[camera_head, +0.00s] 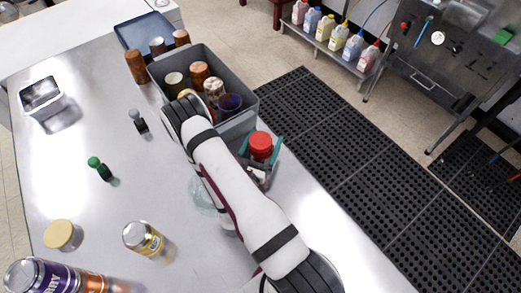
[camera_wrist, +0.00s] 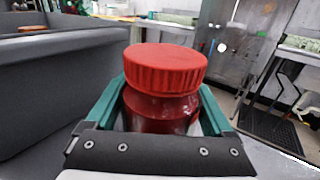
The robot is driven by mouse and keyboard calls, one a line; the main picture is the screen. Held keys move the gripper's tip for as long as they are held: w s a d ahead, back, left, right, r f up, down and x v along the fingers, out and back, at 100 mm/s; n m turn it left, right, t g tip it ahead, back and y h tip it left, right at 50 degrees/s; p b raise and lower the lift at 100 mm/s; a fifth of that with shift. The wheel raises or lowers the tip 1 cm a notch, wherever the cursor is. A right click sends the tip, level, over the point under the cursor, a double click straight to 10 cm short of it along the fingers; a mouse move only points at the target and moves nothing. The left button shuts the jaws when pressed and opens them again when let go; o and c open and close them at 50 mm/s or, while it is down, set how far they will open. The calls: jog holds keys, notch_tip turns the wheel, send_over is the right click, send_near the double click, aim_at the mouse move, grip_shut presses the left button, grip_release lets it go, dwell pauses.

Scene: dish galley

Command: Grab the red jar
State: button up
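The red jar (camera_wrist: 163,100) has a ribbed red lid and a dark red glossy body. It is upright between the two teal fingers of my gripper (camera_wrist: 163,106) in the wrist view. The fingers stand wide apart, one on each side of the jar, with narrow gaps near their bases; I see no clear squeeze on it. The jar's bottom is hidden behind the gripper's dark palm bar. In the head view, the jar's red lid (camera_head: 260,146) shows between the teal fingers, beside the grey bin, and my arm covers part of the area.
A grey bin (camera_head: 252,104) with several jars stands close to the jar. A blue tray (camera_head: 130,34), a metal container (camera_head: 41,97), a green-topped shaker (camera_head: 99,169), a grey-topped shaker (camera_head: 137,121) and a yellow-labelled jar (camera_head: 143,238) are on the metal table. The table's right edge is near.

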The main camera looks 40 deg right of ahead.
grip_shut()
